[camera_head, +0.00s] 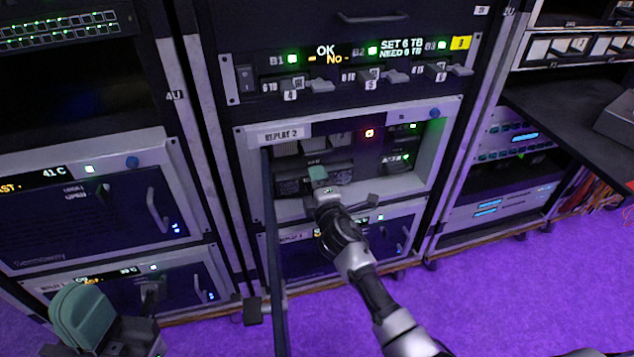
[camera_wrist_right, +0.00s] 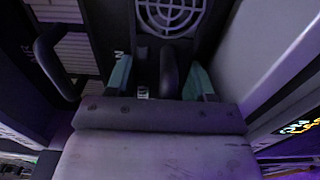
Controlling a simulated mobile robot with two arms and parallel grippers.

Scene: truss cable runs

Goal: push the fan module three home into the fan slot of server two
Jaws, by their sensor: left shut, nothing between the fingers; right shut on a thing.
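Server two is the open bay marked "REPLAY 2" (camera_head: 283,135) in the head view. A red light (camera_head: 369,133) glows inside it. My right gripper (camera_head: 318,174) reaches into the bay's opening. In the right wrist view its teal fingers (camera_wrist_right: 160,78) stand on both sides of a dark upright handle (camera_wrist_right: 168,72) and are shut on it. The handle is on a dark module with a round fan grille (camera_wrist_right: 172,14), which I take as fan module three; its number is unreadable. The slot's depth is hidden. My left gripper (camera_head: 82,318) is shut and empty at lower left, away from the server.
The server's door (camera_head: 273,255) stands open, seen edge-on, left of my right arm. Another dark handle (camera_wrist_right: 52,62) is close left of the held one in the wrist view. A pale wall (camera_wrist_right: 250,55) bounds the right side. Purple floor (camera_head: 520,290) is clear at lower right.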

